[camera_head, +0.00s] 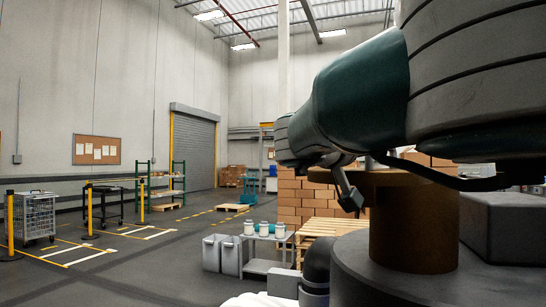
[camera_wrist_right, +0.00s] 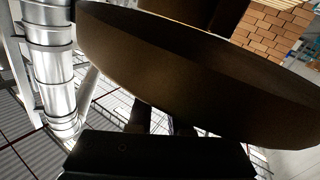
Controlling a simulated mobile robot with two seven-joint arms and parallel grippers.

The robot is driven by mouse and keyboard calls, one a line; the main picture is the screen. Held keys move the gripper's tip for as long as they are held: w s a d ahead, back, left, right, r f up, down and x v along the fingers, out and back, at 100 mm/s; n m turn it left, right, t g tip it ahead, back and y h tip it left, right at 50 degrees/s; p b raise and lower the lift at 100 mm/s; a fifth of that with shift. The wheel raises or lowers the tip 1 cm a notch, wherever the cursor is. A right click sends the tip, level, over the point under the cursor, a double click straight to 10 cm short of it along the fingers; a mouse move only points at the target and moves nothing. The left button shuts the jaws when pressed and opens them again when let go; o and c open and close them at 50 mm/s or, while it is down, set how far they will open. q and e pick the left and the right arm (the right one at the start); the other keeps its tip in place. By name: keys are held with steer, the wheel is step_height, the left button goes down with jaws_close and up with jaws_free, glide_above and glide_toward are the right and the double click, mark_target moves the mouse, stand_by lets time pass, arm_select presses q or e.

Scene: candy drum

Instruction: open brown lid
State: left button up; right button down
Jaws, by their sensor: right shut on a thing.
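The brown lid (camera_head: 388,179) is a wide flat disc in the head view. It sits over a narrower brown cylinder (camera_head: 413,232), and I see no gap between them. The cylinder stands on a dark grey round drum top (camera_head: 390,288). My right gripper (camera_head: 349,194) comes down from the upper right and is shut on the near-left rim of the lid. In the right wrist view the lid (camera_wrist_right: 190,75) fills the middle, with my dark right gripper (camera_wrist_right: 160,122) against its edge. The arm hides part of the lid's top. My left gripper is in neither view.
A grey block (camera_head: 503,228) stands right of the cylinder. Stacked brown boxes (camera_head: 290,200) and a wooden pallet (camera_head: 325,228) are behind the lid. A small table (camera_head: 265,266) holds white jars (camera_head: 264,229). Shiny metal pipes (camera_wrist_right: 52,70) rise beside the lid in the wrist view.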

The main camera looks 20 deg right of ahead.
steer(key=shift+w+f, duration=0.1)
steer(key=shift+f, duration=0.1)
stand_by(0.4)
steer(key=c, duration=0.8)
jaws_free()
steer(key=shift+r, duration=0.15)
steer(key=shift+c, duration=0.2)
steer(key=a+p, duration=0.1)
steer(key=p, duration=0.1)
steer(key=s+a+p, duration=0.1)
steer(key=p, duration=0.2)
steer(key=a+r+p, duration=0.1)
steer(key=p, duration=0.2)
steer(key=shift+s+a, duration=0.25)
steer(key=shift+s, duration=0.05)
steer(key=p+v, duration=0.2)
steer(key=v, duration=0.1)
steer(key=p+v, duration=0.1)
steer(key=v, duration=0.1)
steer(key=shift+a+f, duration=0.1)
steer(key=shift+f, duration=0.3)
steer(key=shift+s+a+f, duration=0.1)
steer(key=shift+s+a, duration=0.2)
steer(key=shift+a, duration=0.1)
